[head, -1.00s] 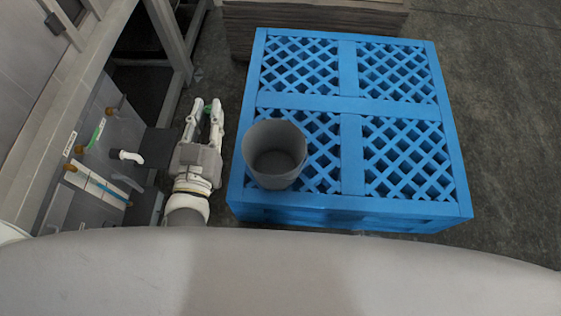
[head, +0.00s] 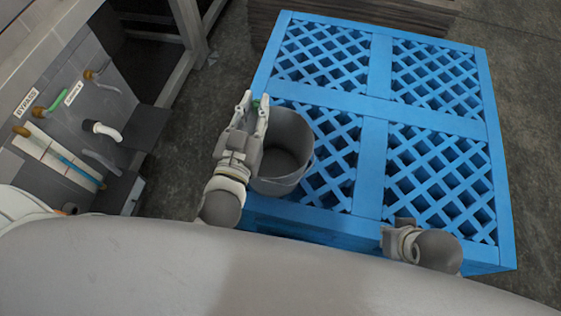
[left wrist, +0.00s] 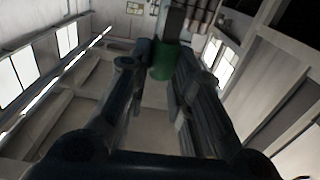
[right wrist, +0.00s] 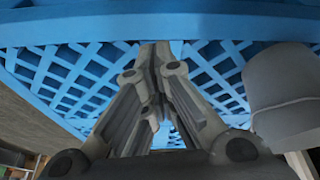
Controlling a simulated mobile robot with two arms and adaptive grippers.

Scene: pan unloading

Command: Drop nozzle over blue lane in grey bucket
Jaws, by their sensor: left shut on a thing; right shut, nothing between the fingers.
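The grey bucket (head: 291,140) stands upright on the near left corner of the blue pallet. My left gripper (head: 254,104) is shut on a small green nozzle, seen between its fingertips (left wrist: 163,62). Its fingers overlap the bucket's left rim in the head view; I cannot tell their height above it. The blue lane (head: 64,159) is a blue strip on a pale board on the left panel. My right gripper (right wrist: 155,52) is shut and empty, near the pallet's front edge; in the head view its fingers are mostly hidden.
The blue lattice pallet (head: 376,75) fills the right side, its top otherwise clear. The left panel carries a white bent spout (head: 102,129), a green hose piece (head: 52,103) and brown fittings. A grey frame post (head: 188,30) stands behind. Dark floor lies between panel and pallet.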

